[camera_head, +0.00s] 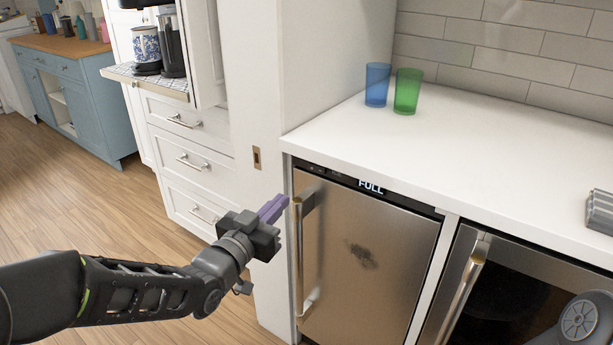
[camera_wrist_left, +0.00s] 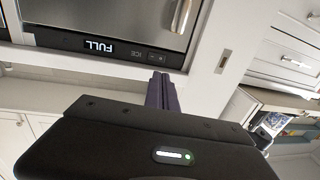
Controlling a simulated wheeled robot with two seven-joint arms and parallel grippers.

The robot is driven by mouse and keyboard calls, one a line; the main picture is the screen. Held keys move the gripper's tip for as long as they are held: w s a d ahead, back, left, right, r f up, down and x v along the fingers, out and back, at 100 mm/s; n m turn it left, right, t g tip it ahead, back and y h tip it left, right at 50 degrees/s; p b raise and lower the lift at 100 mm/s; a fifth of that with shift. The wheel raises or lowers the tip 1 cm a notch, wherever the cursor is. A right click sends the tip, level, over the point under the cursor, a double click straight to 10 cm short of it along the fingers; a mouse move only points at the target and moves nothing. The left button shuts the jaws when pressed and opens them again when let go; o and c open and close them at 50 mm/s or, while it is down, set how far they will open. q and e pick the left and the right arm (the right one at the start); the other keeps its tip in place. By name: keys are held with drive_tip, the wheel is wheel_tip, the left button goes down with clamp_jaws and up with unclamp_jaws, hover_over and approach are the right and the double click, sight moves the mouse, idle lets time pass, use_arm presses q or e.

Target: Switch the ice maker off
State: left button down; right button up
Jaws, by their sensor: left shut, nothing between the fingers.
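The ice maker (camera_head: 365,265) is a steel-fronted unit under the white counter. Its dark top strip has a lit display (camera_head: 371,186) reading FULL. In the left wrist view the display (camera_wrist_left: 99,46) appears upside down, with an ICE label and small buttons (camera_wrist_left: 156,58) beside it. My left gripper (camera_head: 285,203) has purple fingers, shut and empty, just left of the ice maker's door handle (camera_head: 299,260) and below the strip's left end. In the left wrist view its fingers (camera_wrist_left: 161,80) point toward the button end of the strip. My right gripper is out of view.
A blue cup (camera_head: 377,85) and a green cup (camera_head: 408,92) stand on the counter (camera_head: 480,160). A grey ridged object (camera_head: 601,211) lies at the right edge. Another steel door with a handle (camera_head: 466,285) is to the right. White drawers (camera_head: 190,165) stand left. Open wood floor lies behind my left arm.

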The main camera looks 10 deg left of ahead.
sight(309, 165)
use_arm(q)
drive_tip(key=b+x, duration=0.1)
drive_tip(key=x, duration=1.1)
drive_tip(key=shift+w+b, duration=0.35)
drive_tip(key=shift+b, duration=0.05)
drive_tip(key=shift+w+f+b, duration=0.1)
drive_tip(key=shift+w+b, duration=0.05)
drive_tip(key=shift+b, duration=0.25)
drive_tip(key=shift+w+a+b, duration=0.15)
drive_tip(key=shift+a+b, duration=0.15)
drive_tip(key=shift+b, duration=0.85)
drive_tip(key=shift+a+r+b, duration=0.15)
drive_tip(key=shift+r+b, duration=0.1)
drive_tip(key=shift+b, duration=0.1)
drive_tip(key=shift+r+p, duration=0.25)
drive_tip(key=shift+p, duration=0.1)
